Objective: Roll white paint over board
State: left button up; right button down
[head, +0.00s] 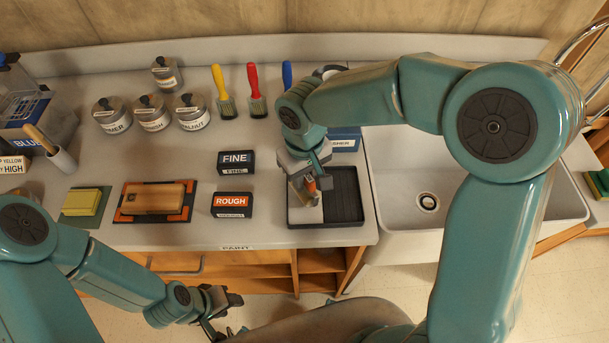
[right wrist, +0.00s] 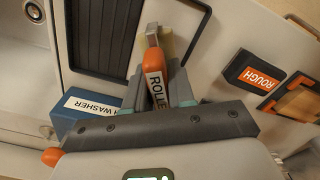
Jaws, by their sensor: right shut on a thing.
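My right gripper (head: 308,176) is shut on the orange handle of the paint roller (right wrist: 156,82), which bears a label starting "ROLLE". The roller's pale end (head: 310,211) is over the left part of the black paint tray (head: 350,217); I cannot tell whether it touches. The tray also shows in the right wrist view (right wrist: 104,35). The bare wooden board (head: 152,199) lies on an orange and black mat (head: 125,214), left on the bench. My left gripper (head: 222,308) looks open and empty, low in front of the bench.
FINE (head: 236,162) and ROUGH (head: 232,204) blocks stand between board and tray. A blue washer box (head: 345,140) is behind the tray, and a sink (head: 400,205) is right of it. Labelled tins (head: 152,113) and brushes (head: 254,90) stand at the back. A yellow-green pad (head: 84,202) lies left.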

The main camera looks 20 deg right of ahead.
jog(key=shift+r+p, duration=1.85)
jog(key=shift+r, duration=1.1)
jog(key=shift+f, duration=0.1)
